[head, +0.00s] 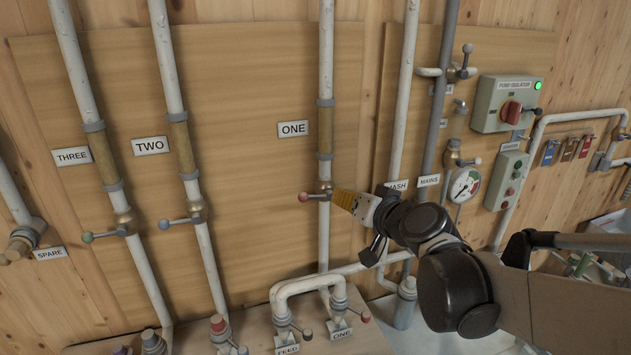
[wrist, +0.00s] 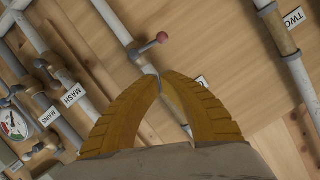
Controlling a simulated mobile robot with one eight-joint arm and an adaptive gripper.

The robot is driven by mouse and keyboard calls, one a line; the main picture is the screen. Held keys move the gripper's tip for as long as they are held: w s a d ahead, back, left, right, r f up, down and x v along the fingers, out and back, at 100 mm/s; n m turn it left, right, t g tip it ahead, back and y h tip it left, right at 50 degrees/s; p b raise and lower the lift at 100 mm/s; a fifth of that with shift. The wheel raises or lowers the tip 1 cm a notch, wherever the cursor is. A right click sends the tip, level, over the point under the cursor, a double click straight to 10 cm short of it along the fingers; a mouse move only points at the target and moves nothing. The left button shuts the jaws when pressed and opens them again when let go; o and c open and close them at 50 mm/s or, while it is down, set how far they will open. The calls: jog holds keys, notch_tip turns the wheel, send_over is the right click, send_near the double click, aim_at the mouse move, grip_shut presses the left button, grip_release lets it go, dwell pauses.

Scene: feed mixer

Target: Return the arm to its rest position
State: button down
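My gripper (head: 343,199) is in the middle of the head view, its yellow fingers pointing left at the valve on pipe ONE. In the wrist view its two ribbed fingers (wrist: 161,78) arch inward and their tips meet, with nothing seen between them. The red-knobbed lever (head: 305,197) of valve ONE sticks out left of the pipe, close to the fingertips. In the wrist view this lever (wrist: 161,37) lies just beyond the tips; whether they touch the valve, I cannot tell. My arm reaches in from the lower right.
Pipes TWO (head: 173,90) and THREE (head: 77,80) with levers stand left. The mash pipe (head: 402,95), mains pipe (head: 437,120), gauge (head: 464,186) and pump isolator (head: 506,104) with a lit green lamp are right. Low feed pipes (head: 309,284) run below my gripper.

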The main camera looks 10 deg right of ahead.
jog(key=shift+a, duration=0.1)
jog(key=s+d+f+g+h+b, duration=0.2)
jog(key=s+f+b, duration=0.6)
jog(key=s+f, duration=0.4)
jog(key=s+d+f+n+g+h+b, duration=0.1)
jog(key=s+d+f+g+h+b, duration=0.1)
jog(key=s+f+g+b, duration=0.3)
jog(key=s+d+f+b, duration=0.1)
jog(key=s+f+b, duration=0.2)
jog(key=s+f, duration=0.4)
notch_tip(320, 180, down, 4)
jog(key=shift+d+f+n+h+b, duration=0.15)
jog(key=shift+n+h+b, duration=0.15)
jog(key=shift+h+b, duration=0.1)
